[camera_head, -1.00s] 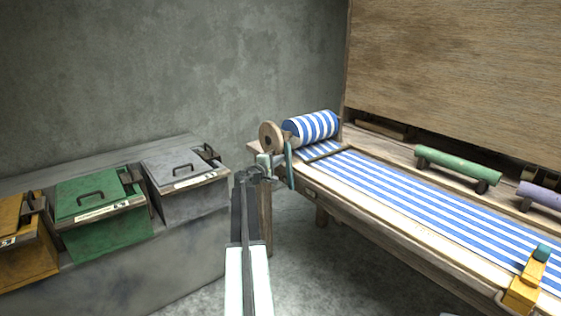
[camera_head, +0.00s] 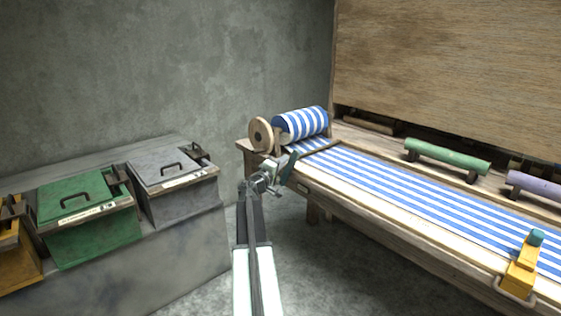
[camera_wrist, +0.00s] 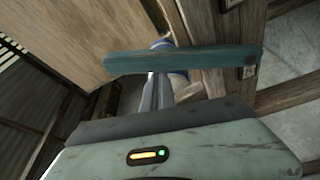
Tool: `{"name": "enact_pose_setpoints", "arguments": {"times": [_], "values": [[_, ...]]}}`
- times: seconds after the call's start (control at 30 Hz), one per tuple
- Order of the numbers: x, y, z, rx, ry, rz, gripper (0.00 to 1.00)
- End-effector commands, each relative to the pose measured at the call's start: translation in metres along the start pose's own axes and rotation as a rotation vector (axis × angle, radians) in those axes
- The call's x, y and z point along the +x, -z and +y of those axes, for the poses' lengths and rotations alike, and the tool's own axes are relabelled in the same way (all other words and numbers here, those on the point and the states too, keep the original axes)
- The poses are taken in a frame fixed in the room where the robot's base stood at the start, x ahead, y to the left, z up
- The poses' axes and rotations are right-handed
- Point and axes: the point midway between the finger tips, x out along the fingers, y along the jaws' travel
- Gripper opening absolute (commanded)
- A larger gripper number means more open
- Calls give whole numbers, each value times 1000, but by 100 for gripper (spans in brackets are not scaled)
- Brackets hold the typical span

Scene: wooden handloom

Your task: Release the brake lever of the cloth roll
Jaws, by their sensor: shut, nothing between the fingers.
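The brake lever (camera_head: 289,168) is a teal bar at the near left corner of the loom, below the cloth roll (camera_head: 302,122). It leans, its upper end to the right. In the wrist view the lever (camera_wrist: 185,59) lies across the picture, with a bolt at its right end by a wooden post. My gripper (camera_head: 274,172) is shut and empty, close beside the lever. In the wrist view my gripper's fingers (camera_wrist: 158,92) reach up to the lever's edge and their tips are partly hidden by it. I cannot tell whether they touch.
A wooden disc (camera_head: 261,134) sits at the roll's left end. Striped cloth (camera_head: 400,185) runs along the loom. Green (camera_head: 90,210) and grey (camera_head: 172,180) lidded bins stand at left. A yellow block with a teal top (camera_head: 522,270) is at the loom's near right edge.

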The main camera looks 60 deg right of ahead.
Motion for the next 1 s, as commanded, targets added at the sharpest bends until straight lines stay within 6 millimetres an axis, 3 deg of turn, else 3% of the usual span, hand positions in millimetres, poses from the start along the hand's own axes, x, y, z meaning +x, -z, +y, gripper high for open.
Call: {"name": "enact_pose_setpoints", "arguments": {"times": [0.77,0.87,1.0], "values": [[-2,-14,1,-1,-1,-9,0],[-9,-15,0,-1,-1,-9,0],[-35,-16,-2,0,0,-5,0]]}}
